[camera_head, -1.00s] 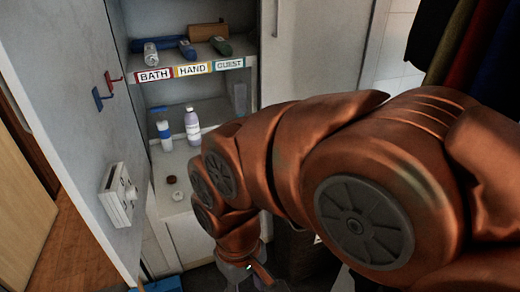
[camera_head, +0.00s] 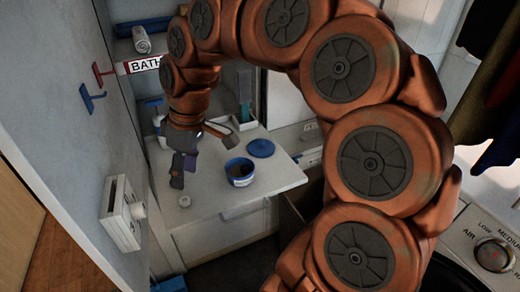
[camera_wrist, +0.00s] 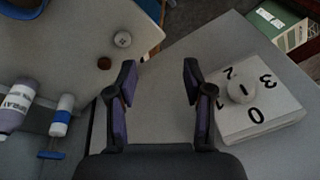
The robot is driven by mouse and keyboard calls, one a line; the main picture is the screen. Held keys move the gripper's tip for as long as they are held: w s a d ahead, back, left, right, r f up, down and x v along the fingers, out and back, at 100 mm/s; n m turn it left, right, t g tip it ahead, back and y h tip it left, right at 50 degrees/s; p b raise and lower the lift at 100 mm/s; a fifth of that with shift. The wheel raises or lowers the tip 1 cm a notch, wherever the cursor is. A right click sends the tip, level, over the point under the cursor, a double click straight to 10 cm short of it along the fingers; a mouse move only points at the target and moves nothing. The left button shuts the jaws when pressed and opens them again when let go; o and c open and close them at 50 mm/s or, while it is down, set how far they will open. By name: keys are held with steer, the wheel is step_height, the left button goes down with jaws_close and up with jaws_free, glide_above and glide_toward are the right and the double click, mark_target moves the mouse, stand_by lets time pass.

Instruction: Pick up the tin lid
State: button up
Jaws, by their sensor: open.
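The tin lid (camera_head: 261,148) is a flat blue disc lying on the pale counter in the head view, apart from the tin and behind it to the right. The tin (camera_head: 240,174) is blue with a white label and has a dark open top. My gripper (camera_head: 183,172) is open and points down over the left part of the counter, left of the tin and lid. In the wrist view, nothing is between its fingers (camera_wrist: 157,78). The lid does not clearly show there; a dark blue rim at the top left corner may be the tin.
A white knob (camera_head: 184,201) and a brown cap (camera_wrist: 104,63) lie on the counter near my gripper. A spray bottle (camera_wrist: 14,108) and a blue-and-white bottle (camera_wrist: 62,117) stand behind. A dial box (camera_head: 122,213) and hooks jut from the left panel. A shelf (camera_head: 135,66) overhangs the back.

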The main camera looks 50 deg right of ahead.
steer(key=w+d+t, duration=0.1)
steer(key=w+d, duration=0.5)
steer(key=t+b, duration=0.2)
glide_toward(261, 142)
steer(key=f, duration=0.2)
steer(key=shift+w+a+f+n, duration=0.1)
steer(key=shift+w+a+n, duration=0.2)
steer(key=shift+a, duration=0.15)
steer(key=shift+d+p+x, duration=0.15)
steer(key=shift+p+x, duration=0.5)
steer(key=shift+x, duration=1.1)
steer(key=shift+d+p+x, duration=0.15)
steer(key=shift+p+x, duration=0.5)
steer(key=shift+x, duration=1.05)
steer(key=shift+w, duration=0.1)
jaws_close()
